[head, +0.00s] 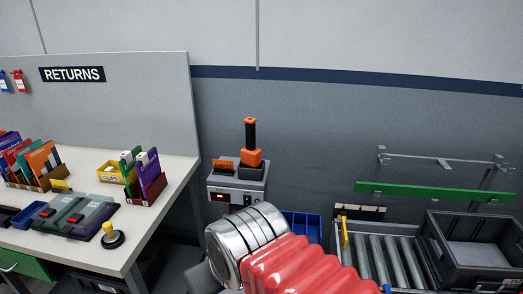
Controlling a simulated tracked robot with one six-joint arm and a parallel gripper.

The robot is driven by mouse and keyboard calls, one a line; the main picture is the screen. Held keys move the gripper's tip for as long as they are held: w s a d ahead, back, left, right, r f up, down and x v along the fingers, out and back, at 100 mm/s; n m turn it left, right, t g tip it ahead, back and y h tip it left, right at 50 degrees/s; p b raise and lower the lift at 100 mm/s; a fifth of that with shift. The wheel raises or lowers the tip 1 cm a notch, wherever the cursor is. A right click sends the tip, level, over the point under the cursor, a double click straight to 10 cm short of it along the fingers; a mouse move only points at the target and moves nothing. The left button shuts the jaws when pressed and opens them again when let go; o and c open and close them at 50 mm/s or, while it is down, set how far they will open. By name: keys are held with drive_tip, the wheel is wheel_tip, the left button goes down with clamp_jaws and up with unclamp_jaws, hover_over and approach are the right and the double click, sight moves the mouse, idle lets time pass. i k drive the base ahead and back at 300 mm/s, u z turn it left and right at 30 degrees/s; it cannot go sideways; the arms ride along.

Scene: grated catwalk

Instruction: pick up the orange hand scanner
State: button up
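The orange hand scanner (251,157) stands upright on a grey box-shaped station (256,185) near the middle of the head view. It has an orange body at the bottom, a black handle above it and an orange cap on top. Nothing holds it. My arm, with a red ribbed sleeve and a silver ringed part, reaches up from the bottom, in front of and below the station. It hides the station's lower part. I cannot make out my gripper's fingers in this view.
A small orange block (223,164) sits on the station beside the scanner. Left is a pale bench (171,186) with folders, a yellow box (110,172) and a keypad-like device (72,215). Right are a roller conveyor (393,259), a grey crate (436,238) and a green rail (430,194).

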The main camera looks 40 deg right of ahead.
sight(251, 156)
drive_tip(key=z, duration=1.95)
drive_tip(key=k, duration=0.7)
drive_tip(key=u, duration=0.85)
drive_tip(key=i, duration=1)
